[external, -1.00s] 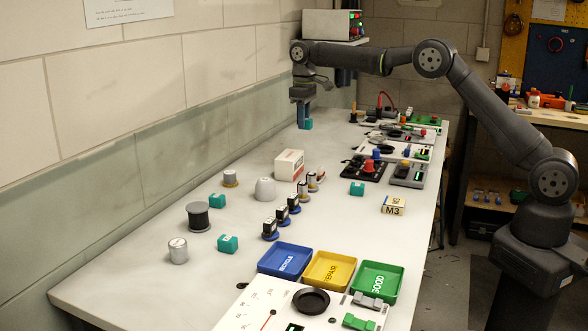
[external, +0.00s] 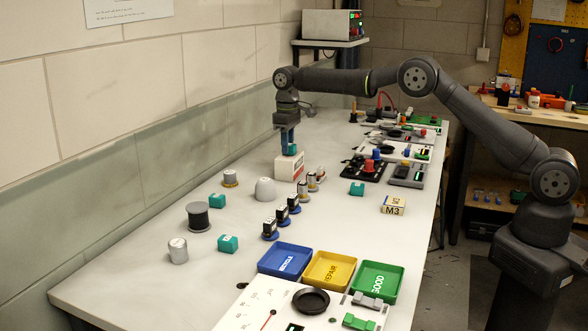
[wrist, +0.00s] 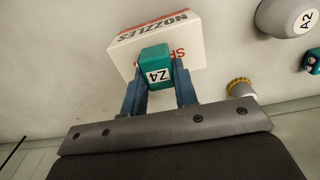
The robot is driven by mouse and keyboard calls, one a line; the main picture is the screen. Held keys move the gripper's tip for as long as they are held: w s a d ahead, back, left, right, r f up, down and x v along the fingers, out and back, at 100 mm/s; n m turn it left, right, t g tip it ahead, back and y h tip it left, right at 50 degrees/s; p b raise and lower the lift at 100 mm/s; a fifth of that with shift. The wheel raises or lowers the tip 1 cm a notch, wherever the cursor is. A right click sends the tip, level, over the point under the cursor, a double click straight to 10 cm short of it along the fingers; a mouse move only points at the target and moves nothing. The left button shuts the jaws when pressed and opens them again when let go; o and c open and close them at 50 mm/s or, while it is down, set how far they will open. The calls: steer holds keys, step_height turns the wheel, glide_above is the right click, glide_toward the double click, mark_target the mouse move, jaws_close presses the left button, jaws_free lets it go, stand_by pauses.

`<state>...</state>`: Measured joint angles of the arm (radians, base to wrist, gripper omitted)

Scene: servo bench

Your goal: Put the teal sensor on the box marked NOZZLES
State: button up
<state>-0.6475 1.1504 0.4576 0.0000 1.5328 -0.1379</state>
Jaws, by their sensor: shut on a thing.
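My gripper (external: 288,143) is shut on a teal sensor (wrist: 154,62) with a white Z4 label. The sensor also shows between the fingertips in the external view (external: 291,150). In the external view the sensor is at the level of the box's top. I cannot tell whether it touches the top.
A pale dome (external: 265,189) marked A2 in the wrist view and a silver cylinder with a yellow base (external: 230,178) stand near the box. Other teal blocks (external: 228,243) lie nearer the camera. Blue, yellow and green trays (external: 379,282) are at the front.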

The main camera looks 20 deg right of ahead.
steer(key=shift+f, duration=0.15)
steer(key=o, duration=0.9)
steer(key=shift+o, duration=0.2)
step_height(320, 180, up, 12)
steer(key=shift+f, duration=4.7)
